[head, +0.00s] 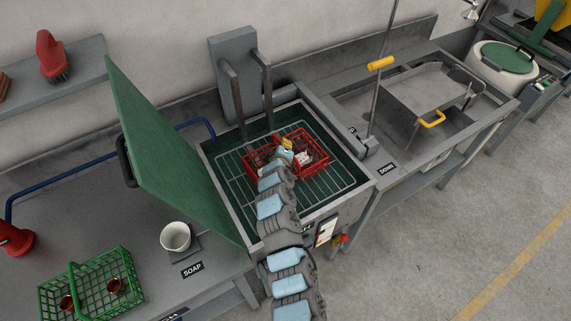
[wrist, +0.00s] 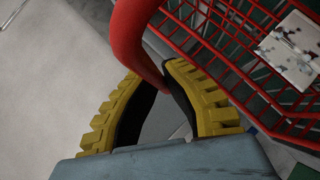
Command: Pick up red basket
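The red basket (head: 315,150) is a wire basket sitting on the rack inside the open green-lined tank. White items show inside it. In the wrist view, its red wire side (wrist: 235,45) fills the upper right, and its thick red handle (wrist: 140,35) runs down between my fingertips. My gripper (wrist: 153,72) has yellow fingers with dark pads. Their tips lie close against both sides of the handle, and the fingers look closed on it. In the head view my gripper (head: 286,147) is over the basket and hides part of it.
The tank's wire rack (head: 320,180) surrounds the basket. The raised green lid (head: 165,150) stands left of the tank. A green basket (head: 90,290) and a white cup (head: 175,237) are on the left bench. A sink counter (head: 410,95) is at the right.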

